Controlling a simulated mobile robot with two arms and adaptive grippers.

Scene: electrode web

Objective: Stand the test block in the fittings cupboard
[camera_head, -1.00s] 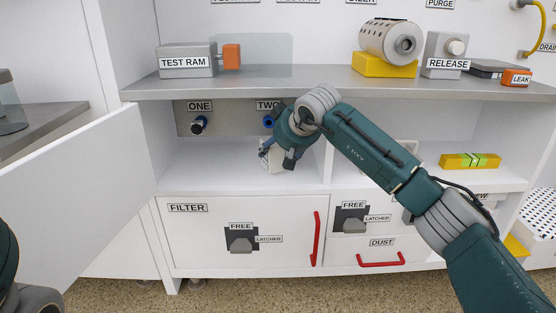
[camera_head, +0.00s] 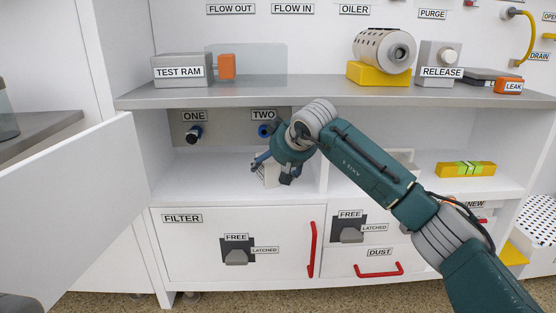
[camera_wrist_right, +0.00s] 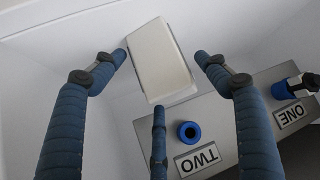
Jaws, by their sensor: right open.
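The test block, a pale cream block (camera_head: 271,176), stands on the floor of the open cupboard compartment under the labels ONE and TWO. In the right wrist view the block (camera_wrist_right: 160,62) shows between the blue fingers. My right gripper (camera_head: 274,171) is open around it, with one finger to each side and a third below it in the wrist view. Gaps show beside the block; whether the third finger touches it I cannot tell. In the head view the gripper hides part of the block. My left gripper is not in view.
Blue-ringed fittings ONE (camera_head: 194,133) and TWO (camera_wrist_right: 189,131) are on the compartment's back panel, close to the gripper. A metal shelf (camera_head: 300,95) lies above. A white door (camera_head: 75,205) stands open at left. A yellow level (camera_head: 466,169) lies in the right compartment.

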